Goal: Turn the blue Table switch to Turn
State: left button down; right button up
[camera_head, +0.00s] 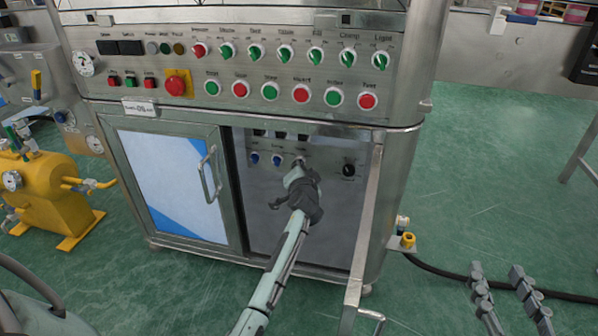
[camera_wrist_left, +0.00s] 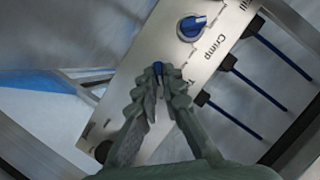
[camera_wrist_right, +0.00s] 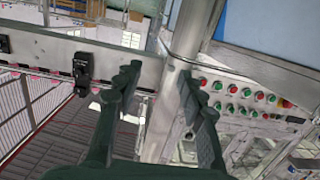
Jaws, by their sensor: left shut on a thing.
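The blue Table switch (camera_wrist_left: 157,68) is on the lower metal panel (camera_head: 319,180) inside the open cabinet bay. In the left wrist view only its blue tip shows between the fingertips, and its label is partly covered. My left gripper (camera_wrist_left: 158,84) is shut on this switch. In the head view my left gripper (camera_head: 300,172) is at the panel and hides most of the switch, so its pointing direction is unclear. My right gripper (camera_wrist_right: 163,85) is open and empty; in the head view it is at the lower right (camera_head: 508,285), away from the cabinet.
The blue Crimp switch (camera_wrist_left: 191,27) is beside the Table switch. A black rotary knob (camera_head: 348,170) is to the right on the panel. An open cabinet door (camera_head: 364,230) stands right of my left arm. The upper panel holds rows of buttons and a red emergency stop (camera_head: 176,85).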

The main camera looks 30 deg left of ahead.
jog(key=shift+a+r, duration=0.3)
jog(key=shift+r, duration=0.4)
pick_arm(q)
jog(key=c, duration=1.7)
grip_release()
